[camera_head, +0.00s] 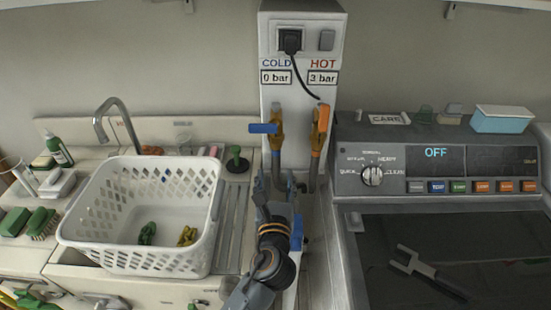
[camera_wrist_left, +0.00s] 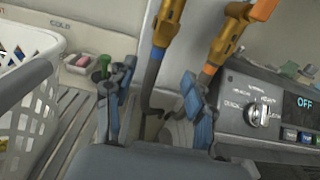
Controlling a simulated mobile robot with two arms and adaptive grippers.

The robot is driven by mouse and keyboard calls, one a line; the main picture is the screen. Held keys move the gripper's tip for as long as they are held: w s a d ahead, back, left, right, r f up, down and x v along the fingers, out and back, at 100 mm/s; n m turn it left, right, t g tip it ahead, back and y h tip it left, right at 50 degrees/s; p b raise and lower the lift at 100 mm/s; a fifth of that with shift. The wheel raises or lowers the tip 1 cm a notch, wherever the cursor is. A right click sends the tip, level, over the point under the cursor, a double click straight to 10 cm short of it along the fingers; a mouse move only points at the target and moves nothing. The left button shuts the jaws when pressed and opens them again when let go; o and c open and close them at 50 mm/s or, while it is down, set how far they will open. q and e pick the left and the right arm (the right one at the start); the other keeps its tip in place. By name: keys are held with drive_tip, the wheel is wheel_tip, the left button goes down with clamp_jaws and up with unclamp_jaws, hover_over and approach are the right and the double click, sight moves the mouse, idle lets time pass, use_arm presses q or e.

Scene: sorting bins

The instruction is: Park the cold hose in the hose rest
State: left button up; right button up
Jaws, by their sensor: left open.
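The cold hose (camera_head: 276,163) hangs from the brass valve with the blue handle (camera_head: 263,128) under the COLD label. In the left wrist view it is a grey-blue hose (camera_wrist_left: 152,72) below a brass fitting. My left gripper (camera_head: 277,186) is open in front of the hose's lower part. In the left wrist view my fingers (camera_wrist_left: 155,92) stand apart, and the hose shows between them, beyond the tips. I cannot tell whether they touch it. A hose rest cannot be made out clearly; the hose's lower end is partly hidden by my gripper. My right gripper is not in view.
The hot hose (camera_head: 315,168) hangs close to the right under an orange-handled valve (camera_head: 322,118). A control panel (camera_head: 420,183) bounds the right. A forked grey tool (camera_head: 420,266) lies front right.

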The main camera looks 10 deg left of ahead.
sight(276, 150)
use_arm(q)
drive_tip(key=w, duration=0.3)
drive_tip(key=w+a+p, duration=0.1)
drive_tip(key=w, duration=0.3)
drive_tip(key=w+a, duration=0.1)
drive_tip(key=w, duration=0.3)
drive_tip(key=shift+w+a+r+p, duration=0.1)
drive_tip(key=shift+w+r+p, duration=0.05)
drive_tip(key=shift+p, duration=0.25)
drive_tip(key=shift+w+a, duration=0.1)
drive_tip(key=shift+w, duration=0.35)
drive_tip(key=c, duration=1)
clamp_jaws()
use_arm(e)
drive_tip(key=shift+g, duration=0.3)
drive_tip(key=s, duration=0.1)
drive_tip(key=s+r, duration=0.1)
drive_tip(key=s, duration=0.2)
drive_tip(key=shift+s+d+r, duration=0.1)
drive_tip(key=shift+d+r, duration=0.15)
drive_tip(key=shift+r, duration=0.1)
